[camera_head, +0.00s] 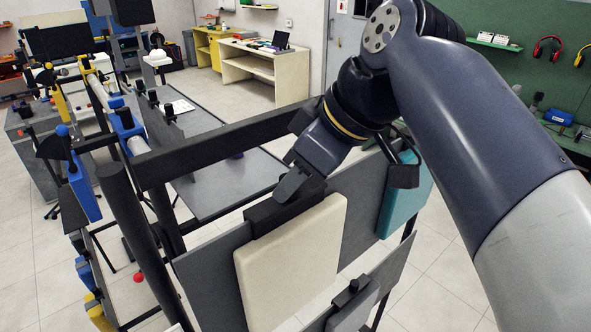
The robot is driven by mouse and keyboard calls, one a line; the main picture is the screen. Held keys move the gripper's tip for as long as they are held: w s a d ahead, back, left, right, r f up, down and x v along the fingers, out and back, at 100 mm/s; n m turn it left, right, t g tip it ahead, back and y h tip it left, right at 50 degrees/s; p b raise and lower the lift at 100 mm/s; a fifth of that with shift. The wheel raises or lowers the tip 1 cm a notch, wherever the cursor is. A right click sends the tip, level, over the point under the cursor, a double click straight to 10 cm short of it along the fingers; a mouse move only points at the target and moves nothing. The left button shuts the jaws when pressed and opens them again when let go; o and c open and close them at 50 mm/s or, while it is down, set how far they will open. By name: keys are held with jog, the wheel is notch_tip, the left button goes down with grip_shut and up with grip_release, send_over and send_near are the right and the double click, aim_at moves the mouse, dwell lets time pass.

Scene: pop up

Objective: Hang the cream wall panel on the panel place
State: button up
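The cream wall panel (288,270) is upright in front of a dark grey board (212,285) on a black frame. It has a black block (285,212) along its top edge. My gripper (290,187) comes down from above and is shut at the top of this block; the fingers hide the part between them. The panel's lower end runs near the picture's bottom edge. I cannot tell whether its back touches the board. The panel place cannot be made out apart from the board behind the panel.
A teal panel (404,198) is on the board to the right. A grey panel with a black knob (350,308) is low in front. A black rail (225,145) runs above the board. Blue and yellow parts stand at left. Open floor lies at right.

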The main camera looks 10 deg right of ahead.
jog(key=shift+o, duration=1.2)
jog(key=v, duration=1)
jog(key=shift+d+r, duration=0.15)
jog(key=shift+r, duration=0.2)
jog(key=shift+s+f, duration=0.1)
